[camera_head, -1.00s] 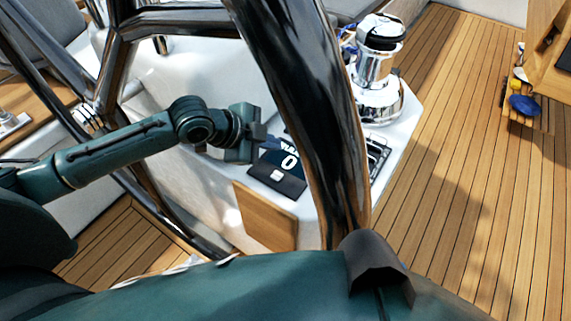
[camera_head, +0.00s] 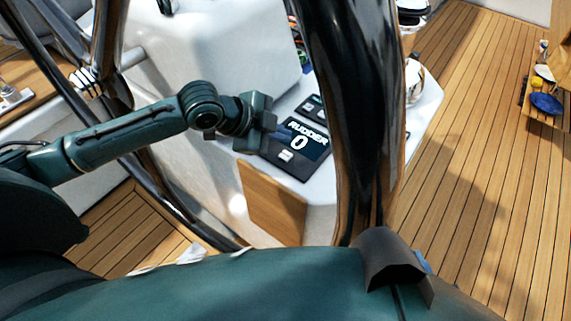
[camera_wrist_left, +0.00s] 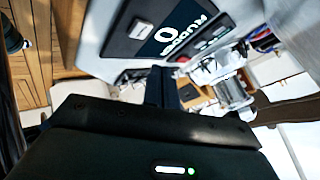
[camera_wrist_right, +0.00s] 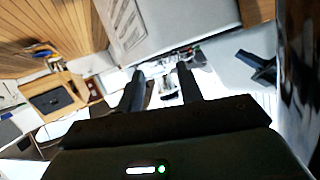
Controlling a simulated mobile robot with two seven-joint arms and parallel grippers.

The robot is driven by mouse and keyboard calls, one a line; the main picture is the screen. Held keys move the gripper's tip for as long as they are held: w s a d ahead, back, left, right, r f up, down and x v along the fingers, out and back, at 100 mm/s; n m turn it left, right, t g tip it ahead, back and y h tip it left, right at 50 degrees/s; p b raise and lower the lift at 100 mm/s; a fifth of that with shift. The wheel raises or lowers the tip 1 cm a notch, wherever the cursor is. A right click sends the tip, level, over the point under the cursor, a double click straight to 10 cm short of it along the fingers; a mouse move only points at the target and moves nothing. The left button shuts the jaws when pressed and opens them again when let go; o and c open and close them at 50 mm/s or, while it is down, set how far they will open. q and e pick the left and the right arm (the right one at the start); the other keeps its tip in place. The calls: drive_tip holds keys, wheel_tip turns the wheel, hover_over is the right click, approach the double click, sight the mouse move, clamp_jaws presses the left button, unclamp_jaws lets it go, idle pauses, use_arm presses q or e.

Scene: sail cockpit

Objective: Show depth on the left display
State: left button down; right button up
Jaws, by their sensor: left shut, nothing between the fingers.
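The left display (camera_head: 312,137) is a dark panel reading "RUDDER 0" in white, on the white console. A pale button (camera_head: 286,156) sits on its lower part. My left gripper (camera_head: 271,130) is shut and empty, at the display's left edge. I cannot tell whether it touches. In the left wrist view, the display (camera_wrist_left: 171,47) and its button (camera_wrist_left: 141,29) show beyond the closed fingers (camera_wrist_left: 161,88). My right gripper (camera_wrist_right: 158,85) shows only in its own wrist view, with fingers apart and nothing between them.
A thick dark wheel rim (camera_head: 352,110) crosses in front of the console, right of the display. A smaller panel (camera_head: 312,107) lies behind the display. A wooden panel (camera_head: 272,203) is on the console's near side. Teak deck (camera_head: 470,150) is open at right.

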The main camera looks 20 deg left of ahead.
sight(281, 157)
use_arm(q)
drive_tip(key=shift+f, duration=0.75)
drive_tip(key=shift+f+b, duration=0.35)
drive_tip(key=shift+f, duration=0.6)
use_arm(e)
drive_tip(key=shift+s+d+r+t, duration=0.2)
drive_tip(key=shift+d+r+t, duration=0.05)
drive_tip(key=shift+d+t, duration=0.15)
use_arm(q)
drive_tip(key=shift+f, duration=0.1)
drive_tip(key=shift+f, duration=0.25)
use_arm(e)
drive_tip(key=shift+r, duration=0.1)
